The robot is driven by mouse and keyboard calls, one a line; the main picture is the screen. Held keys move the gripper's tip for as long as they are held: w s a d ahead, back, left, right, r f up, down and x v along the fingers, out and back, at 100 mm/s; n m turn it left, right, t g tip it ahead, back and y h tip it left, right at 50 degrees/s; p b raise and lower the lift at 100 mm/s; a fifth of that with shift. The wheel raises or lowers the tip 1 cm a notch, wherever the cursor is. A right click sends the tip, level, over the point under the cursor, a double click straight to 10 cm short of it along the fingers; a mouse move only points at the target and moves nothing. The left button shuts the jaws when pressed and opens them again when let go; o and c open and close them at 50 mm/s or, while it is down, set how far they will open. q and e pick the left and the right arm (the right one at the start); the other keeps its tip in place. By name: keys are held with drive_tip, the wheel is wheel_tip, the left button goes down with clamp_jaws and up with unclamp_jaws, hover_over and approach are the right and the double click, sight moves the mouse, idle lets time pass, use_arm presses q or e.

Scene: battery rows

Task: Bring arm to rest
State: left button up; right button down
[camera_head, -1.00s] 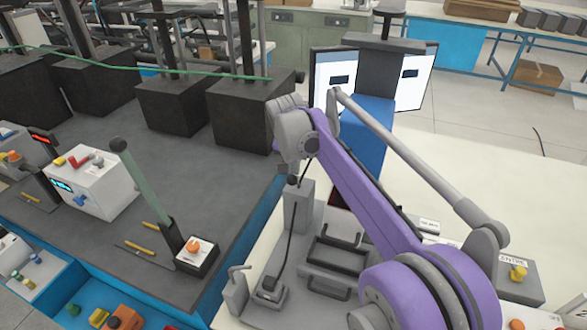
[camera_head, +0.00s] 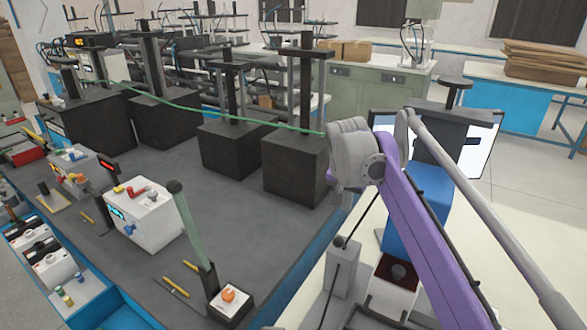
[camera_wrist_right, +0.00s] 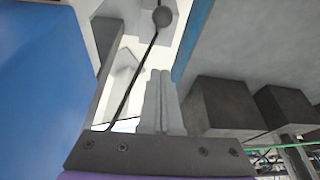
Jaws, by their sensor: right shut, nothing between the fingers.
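My right arm (camera_head: 425,230), purple and grey, reaches up from the lower right in the head view. Its grey wrist end is in front of the dark blocks, and the fingers there are mostly hidden. In the right wrist view, my right gripper (camera_wrist_right: 161,78) has its two pale fingers together with nothing between them. It appears to touch nothing. My left gripper is not in view.
Dark blocks with posts (camera_head: 295,168) stand on the grey bench (camera_head: 160,250), left of the arm. A white control box (camera_head: 148,220) and a green lever (camera_head: 192,230) are nearer. A blue object (camera_head: 415,215) stands behind the arm; it also shows in the wrist view (camera_wrist_right: 40,70).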

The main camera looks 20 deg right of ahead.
drive_tip(key=s+a+f+n+t+y, duration=0.1)
drive_tip(key=s+a+f+n, duration=0.3)
drive_tip(key=s+a+f, duration=0.3)
drive_tip(key=s+a+f+n+t+y, duration=0.1)
drive_tip(key=s+a+f+n, duration=0.4)
drive_tip(key=s+f, duration=0.9)
drive_tip(key=s+a, duration=0.2)
drive_tip(key=s, duration=0.2)
drive_tip(key=shift+s+t+y, duration=0.2)
drive_tip(key=shift+t+y, duration=0.1)
drive_tip(key=shift+t, duration=0.1)
